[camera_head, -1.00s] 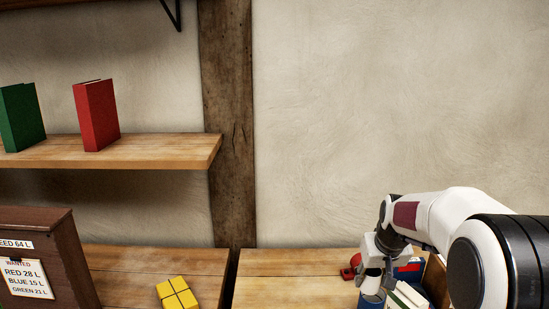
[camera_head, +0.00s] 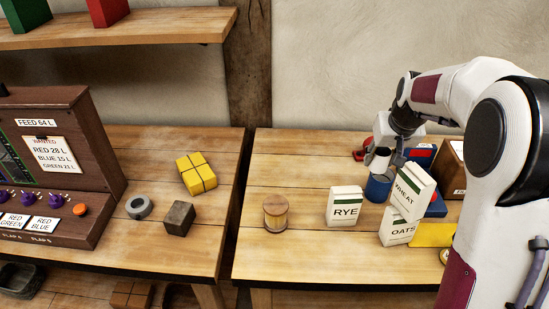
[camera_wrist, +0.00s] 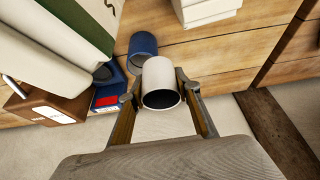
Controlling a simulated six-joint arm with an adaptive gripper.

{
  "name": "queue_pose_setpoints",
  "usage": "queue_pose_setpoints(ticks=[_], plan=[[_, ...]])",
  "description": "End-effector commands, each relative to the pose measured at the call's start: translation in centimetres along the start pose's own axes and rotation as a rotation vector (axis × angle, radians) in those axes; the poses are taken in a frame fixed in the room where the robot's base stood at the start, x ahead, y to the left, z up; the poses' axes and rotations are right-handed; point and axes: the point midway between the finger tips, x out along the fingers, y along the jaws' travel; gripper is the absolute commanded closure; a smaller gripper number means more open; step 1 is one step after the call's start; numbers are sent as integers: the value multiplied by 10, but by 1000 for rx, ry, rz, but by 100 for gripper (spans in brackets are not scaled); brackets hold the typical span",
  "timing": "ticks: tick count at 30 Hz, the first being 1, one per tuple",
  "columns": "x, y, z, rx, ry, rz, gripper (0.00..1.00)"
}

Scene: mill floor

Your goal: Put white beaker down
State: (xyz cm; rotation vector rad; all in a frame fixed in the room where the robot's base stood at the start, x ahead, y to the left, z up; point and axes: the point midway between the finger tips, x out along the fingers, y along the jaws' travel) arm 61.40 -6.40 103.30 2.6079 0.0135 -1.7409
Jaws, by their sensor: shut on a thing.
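The white beaker (camera_wrist: 161,72) is held between the two fingers of my gripper (camera_wrist: 160,93) in the wrist view, its dark open mouth facing the camera. In the head view the white beaker (camera_head: 377,160) is small and partly hidden by my gripper (camera_head: 382,150). A blue beaker (camera_head: 377,189) stands on the right table just below it in the picture. The blue beaker also shows in the wrist view (camera_wrist: 143,43), close beside the white one. I cannot tell whether the white beaker touches it or the table.
Rye (camera_head: 345,206), oats (camera_head: 396,229) and tilted wheat (camera_head: 412,190) boxes crowd the right table (camera_head: 310,165). A red object (camera_head: 360,154), a blue box (camera_head: 422,152) and a brown box (camera_head: 452,165) are nearby. A wooden spool (camera_head: 275,213) stands left; the table's back left is clear.

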Motion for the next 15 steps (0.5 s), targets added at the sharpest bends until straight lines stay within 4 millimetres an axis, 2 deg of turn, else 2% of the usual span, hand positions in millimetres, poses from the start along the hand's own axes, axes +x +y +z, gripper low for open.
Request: queue_pose_setpoints(ticks=[5,8,15], plan=[[12,-25,2,-39,-2,-16,92],[22,-46,1,-72,-3,-30,92],[47,-114,-12,-174,-1,-73,92]])
